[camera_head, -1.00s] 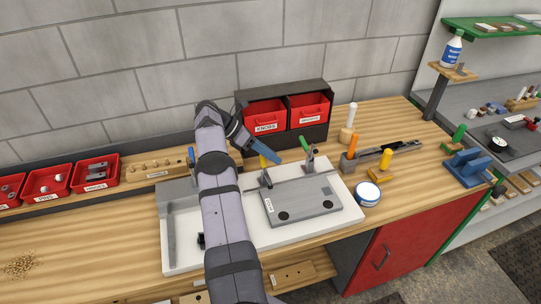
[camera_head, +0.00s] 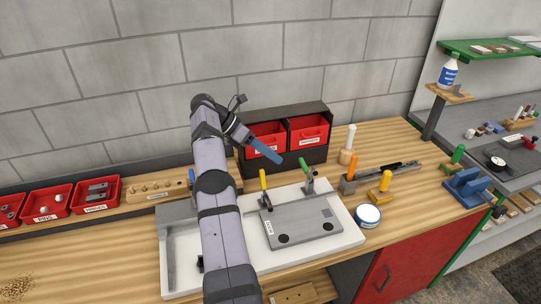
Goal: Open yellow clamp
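The yellow clamp (camera_head: 263,181) stands at the back left corner of the grey plate (camera_head: 318,216), with its yellow handle upright. A clamp with a green handle (camera_head: 304,167) stands at the plate's back right; its handle leans left. The plate lies on a white board (camera_head: 347,237). My gripper (camera_head: 277,158), with blue fingers, is above and behind the yellow handle, apart from it, in front of the red bins. The fingers look close together from this side; the gap between them cannot be made out. My arm covers part of the board's left side.
Red bins in a dark rack (camera_head: 285,163) stand behind the board. To the right are a round white tin (camera_head: 368,216), a yellow-handled tool (camera_head: 383,190) and a grey holder with an orange handle (camera_head: 352,170). Small red trays (camera_head: 96,195) line the left back.

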